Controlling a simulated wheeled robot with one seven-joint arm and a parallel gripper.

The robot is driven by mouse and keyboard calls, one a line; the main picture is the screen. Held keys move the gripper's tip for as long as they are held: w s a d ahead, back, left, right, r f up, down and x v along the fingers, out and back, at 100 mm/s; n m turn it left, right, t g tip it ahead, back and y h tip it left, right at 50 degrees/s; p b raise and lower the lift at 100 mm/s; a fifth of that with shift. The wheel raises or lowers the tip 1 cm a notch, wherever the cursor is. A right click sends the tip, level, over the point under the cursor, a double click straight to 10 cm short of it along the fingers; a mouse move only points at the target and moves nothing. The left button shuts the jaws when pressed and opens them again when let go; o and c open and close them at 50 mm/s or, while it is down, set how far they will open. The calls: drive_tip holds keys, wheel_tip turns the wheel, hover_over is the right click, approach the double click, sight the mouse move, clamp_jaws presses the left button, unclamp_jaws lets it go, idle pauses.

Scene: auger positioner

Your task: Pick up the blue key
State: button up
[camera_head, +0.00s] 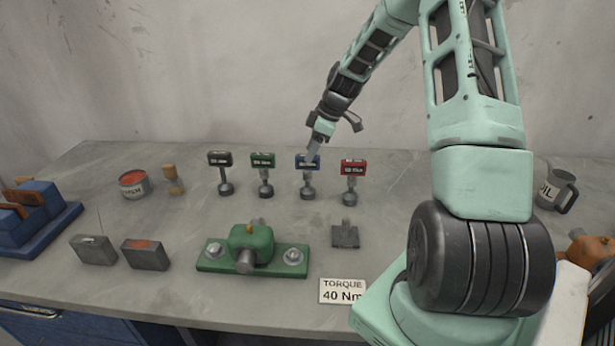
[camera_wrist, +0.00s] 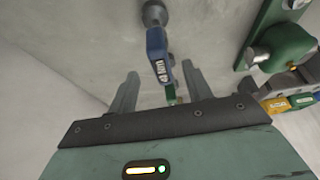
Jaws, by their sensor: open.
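The blue key (camera_head: 307,160) stands upright on the table, third from the left in a row of four-coloured keys, with a labelled blue head on a grey shaft and round foot. In the wrist view the blue key (camera_wrist: 157,42) points down the picture toward the gap between my fingers. My gripper (camera_head: 313,150) is at the blue key's head, in front of part of it. In the wrist view my gripper (camera_wrist: 159,73) is open, one finger on each side of the key's line. I cannot tell whether a finger touches it.
A black key (camera_head: 220,159), green key (camera_head: 263,160) and red key (camera_head: 353,167) stand close beside it. A green fixture (camera_head: 250,247), a grey block (camera_head: 345,237) and a "TORQUE 40 Nm" sign (camera_head: 342,291) lie nearer. A mug (camera_head: 556,190) stands right.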

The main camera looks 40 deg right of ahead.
sight(303, 169)
drive_tip(key=shift+s+p+x, duration=0.15)
drive_tip(key=shift+p+x, duration=0.45)
drive_tip(key=shift+x, duration=0.95)
drive_tip(key=shift+s+p+x, duration=0.1)
drive_tip(key=shift+p+x, duration=0.5)
drive_tip(key=shift+x, duration=1)
drive_tip(key=shift+d, duration=0.1)
clamp_jaws()
